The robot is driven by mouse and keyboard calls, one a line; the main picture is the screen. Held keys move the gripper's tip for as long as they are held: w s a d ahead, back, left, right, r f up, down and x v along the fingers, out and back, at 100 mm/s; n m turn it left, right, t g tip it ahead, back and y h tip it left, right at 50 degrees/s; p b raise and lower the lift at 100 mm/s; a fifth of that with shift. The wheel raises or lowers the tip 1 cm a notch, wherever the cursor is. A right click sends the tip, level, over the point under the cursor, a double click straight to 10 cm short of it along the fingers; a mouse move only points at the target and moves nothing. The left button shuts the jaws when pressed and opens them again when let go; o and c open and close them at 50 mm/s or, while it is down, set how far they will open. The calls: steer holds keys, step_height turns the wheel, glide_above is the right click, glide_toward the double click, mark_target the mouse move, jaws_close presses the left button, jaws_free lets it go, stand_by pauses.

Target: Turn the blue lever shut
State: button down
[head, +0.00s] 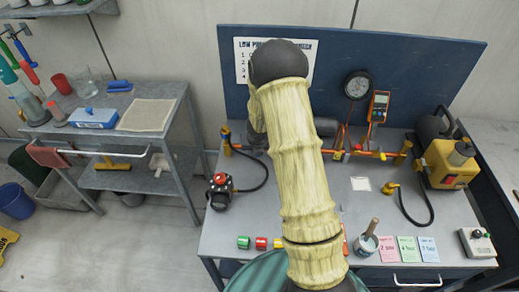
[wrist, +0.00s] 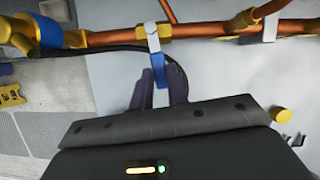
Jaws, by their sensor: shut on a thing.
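In the wrist view, the blue lever (wrist: 158,68) hangs from a brass valve (wrist: 152,31) on the copper pipe (wrist: 210,30). The lever stands roughly across the pipe in this picture. My gripper (wrist: 158,88) has its two dark fingers on either side of the lever's lower part and is shut on it. The lever's end is partly hidden between the fingers. In the head view, my arm covers the lever and my gripper; part of the copper pipe (head: 373,154) shows to the right of the arm.
A dark cable (wrist: 95,50) runs just below the pipe in the wrist view. In the head view, a round gauge (head: 357,85) and an orange meter (head: 379,106) stand behind the pipe. A yellow pump (head: 449,163) is at the right. A grey cart (head: 150,118) stands left.

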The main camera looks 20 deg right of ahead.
steer(key=shift+w+a+r+m, duration=0.15)
steer(key=shift+a+m, duration=0.1)
steer(key=shift+m, duration=0.25)
steer(key=shift+h, duration=0.3)
steer(key=c, duration=1.4)
jaws_free()
steer(key=shift+o, duration=0.2)
steer(key=shift+a, duration=0.1)
steer(key=p+v, duration=0.5)
steer(key=v, duration=1.2)
